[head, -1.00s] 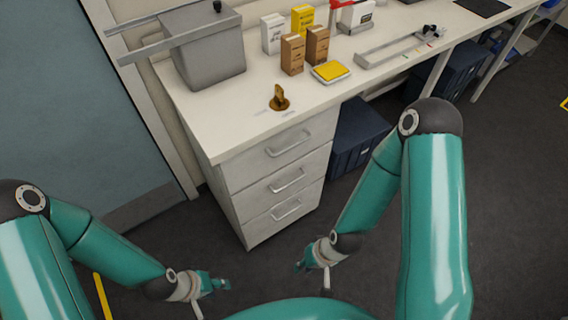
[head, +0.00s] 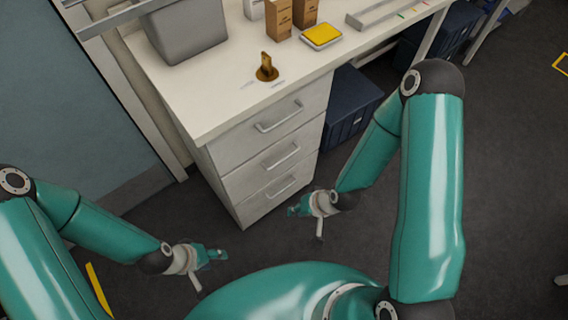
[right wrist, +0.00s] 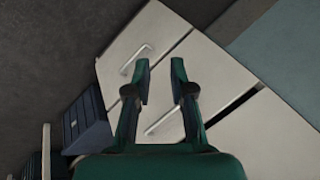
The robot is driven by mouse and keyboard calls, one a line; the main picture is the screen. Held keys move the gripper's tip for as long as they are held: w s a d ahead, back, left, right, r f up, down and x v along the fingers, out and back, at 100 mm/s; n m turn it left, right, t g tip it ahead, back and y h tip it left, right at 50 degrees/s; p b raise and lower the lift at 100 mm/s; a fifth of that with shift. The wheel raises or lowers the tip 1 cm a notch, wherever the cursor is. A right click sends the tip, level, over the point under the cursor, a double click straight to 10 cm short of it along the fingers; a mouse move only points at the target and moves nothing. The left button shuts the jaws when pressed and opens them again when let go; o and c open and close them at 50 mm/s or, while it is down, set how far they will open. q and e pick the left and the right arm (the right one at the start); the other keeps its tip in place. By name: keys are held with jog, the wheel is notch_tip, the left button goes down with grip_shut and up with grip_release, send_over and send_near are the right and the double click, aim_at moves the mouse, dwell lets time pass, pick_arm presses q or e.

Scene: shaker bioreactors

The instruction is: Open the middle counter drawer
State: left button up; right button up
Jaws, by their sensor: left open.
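The counter drawer unit is a white cabinet under the counter with three drawer fronts, all closed. The middle drawer (head: 262,174) has a silver bar handle (head: 283,157). My right gripper (head: 292,210) is in front of the lower part of the unit, apart from it. In the right wrist view the right gripper (right wrist: 160,68) has its two fingers apart with nothing between them, and drawer fronts and handles lie beyond. My left gripper (head: 222,254) is open and empty, low over the floor, left of the drawer unit and away from it.
The white counter (head: 195,98) holds a grey bath (head: 187,35), brown boxes (head: 279,20), a yellow-topped item (head: 322,36) and a small brass piece (head: 266,70). A dark blue bin (head: 350,105) stands right of the drawers. The floor in front is clear.

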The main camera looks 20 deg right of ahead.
jog(key=w+d+f+m+t+b, duration=0.2)
jog(key=w+d+f+t+b, duration=0.15)
jog(key=w+f+b, duration=0.3)
jog(key=m+t+y+b, duration=0.3)
jog(key=t+y+b, duration=0.55)
jog(key=b, duration=1.25)
send_near(284, 159)
pick_arm(q)
notch_tip(284, 159, down, 33)
jog(key=b, duration=0.2)
jog(key=shift+r+b, duration=0.15)
jog(key=shift+b, duration=0.15)
pick_arm(e)
jog(key=shift+g+y, duration=0.3)
jog(key=shift+y, duration=0.05)
jog(key=x, duration=1)
jog(key=shift+w+d+f, duration=0.2)
jog(key=shift+w+f, duration=0.1)
jog(key=shift+f, duration=0.05)
pick_arm(q)
jog(key=shift+s, duration=0.1)
pick_arm(e)
grip_shut()
